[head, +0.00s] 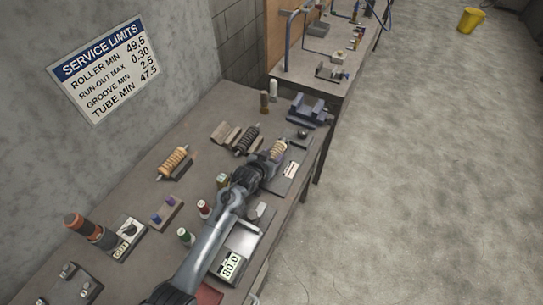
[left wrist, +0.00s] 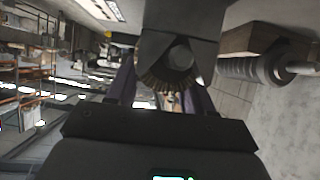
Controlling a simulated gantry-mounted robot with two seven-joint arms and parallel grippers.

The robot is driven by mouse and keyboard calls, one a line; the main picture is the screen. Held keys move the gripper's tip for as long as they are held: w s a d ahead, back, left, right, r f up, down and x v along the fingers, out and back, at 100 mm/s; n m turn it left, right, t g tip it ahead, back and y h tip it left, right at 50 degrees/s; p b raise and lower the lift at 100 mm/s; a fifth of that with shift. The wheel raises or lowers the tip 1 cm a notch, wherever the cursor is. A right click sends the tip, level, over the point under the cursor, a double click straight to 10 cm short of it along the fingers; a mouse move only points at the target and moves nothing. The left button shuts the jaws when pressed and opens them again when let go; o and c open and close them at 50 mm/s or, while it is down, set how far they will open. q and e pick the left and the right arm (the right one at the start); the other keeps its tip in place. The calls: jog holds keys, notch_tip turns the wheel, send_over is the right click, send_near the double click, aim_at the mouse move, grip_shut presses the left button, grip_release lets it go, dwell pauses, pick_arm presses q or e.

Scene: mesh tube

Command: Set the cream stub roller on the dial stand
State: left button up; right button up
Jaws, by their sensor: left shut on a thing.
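My left gripper (head: 264,165) reaches over the bench and is shut on the cream stub roller (head: 278,149), whose ribbed end sticks out beyond the fingers. In the left wrist view a ribbed edge of the roller (left wrist: 168,84) shows between the fingers, under a grey block. A dark plate with a white label (head: 290,169) lies just right of the roller; I cannot tell whether it belongs to the dial stand. The dial stand is not clearly identifiable. My right gripper is not in view.
A blue vise (head: 308,109) stands beyond. Spools, a digital readout (head: 231,265) and small blocks crowd the near bench.

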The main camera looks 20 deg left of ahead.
pick_arm(q)
jog(key=o, duration=1.4)
jog(key=shift+f, duration=0.1)
jog(key=shift+s, duration=0.1)
